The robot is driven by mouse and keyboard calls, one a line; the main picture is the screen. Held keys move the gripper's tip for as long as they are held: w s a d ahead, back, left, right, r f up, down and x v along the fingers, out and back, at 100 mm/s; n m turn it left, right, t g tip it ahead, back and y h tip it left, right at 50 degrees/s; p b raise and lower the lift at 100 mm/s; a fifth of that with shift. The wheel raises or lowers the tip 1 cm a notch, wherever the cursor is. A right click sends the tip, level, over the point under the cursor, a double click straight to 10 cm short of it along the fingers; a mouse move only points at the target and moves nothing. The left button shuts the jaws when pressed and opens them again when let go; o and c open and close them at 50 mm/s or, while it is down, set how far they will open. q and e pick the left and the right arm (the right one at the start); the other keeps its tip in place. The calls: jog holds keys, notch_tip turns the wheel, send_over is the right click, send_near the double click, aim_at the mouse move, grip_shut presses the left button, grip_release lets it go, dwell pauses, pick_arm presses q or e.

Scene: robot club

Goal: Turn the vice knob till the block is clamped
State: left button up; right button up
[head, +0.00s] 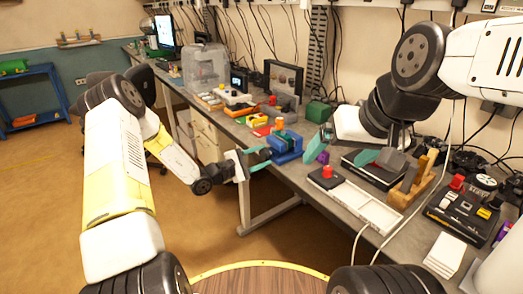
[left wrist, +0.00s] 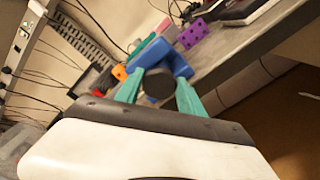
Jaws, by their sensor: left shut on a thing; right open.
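The blue vice (head: 287,146) stands at the near edge of the workbench; its blue body also shows in the left wrist view (left wrist: 172,62). Its round black knob (left wrist: 158,84) faces my left gripper. My left gripper (head: 264,158) is shut on the knob, with one teal finger on each side of it in the left wrist view. The fingers and the vice hide most of the knob in the head view. I cannot tell whether the jaws touch a block. My right gripper (head: 342,147) is open and empty above the bench, right of the vice.
A purple block with holes (left wrist: 192,33) lies beside the vice. A dark box with a red button (head: 326,176) and a white tray (head: 367,207) lie to the right. A green box (head: 317,111) and a clear-walled machine (head: 204,72) stand farther back.

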pick_arm(q)
jog(key=m, duration=0.4)
jog(key=shift+f+m, duration=0.1)
jog(key=shift+m, duration=0.2)
jog(key=shift+o, duration=0.2)
jog(key=m, duration=0.4)
jog(key=shift+s+f+m, duration=0.1)
jog(key=shift+f+m, duration=0.05)
jog(key=shift+m, duration=0.25)
dwell(0.6)
jog(key=o, duration=1.3)
jog(key=shift+a, duration=0.1)
jog(key=v, duration=0.7)
jog(key=shift+s+a, duration=0.2)
jog(key=shift+s, duration=0.05)
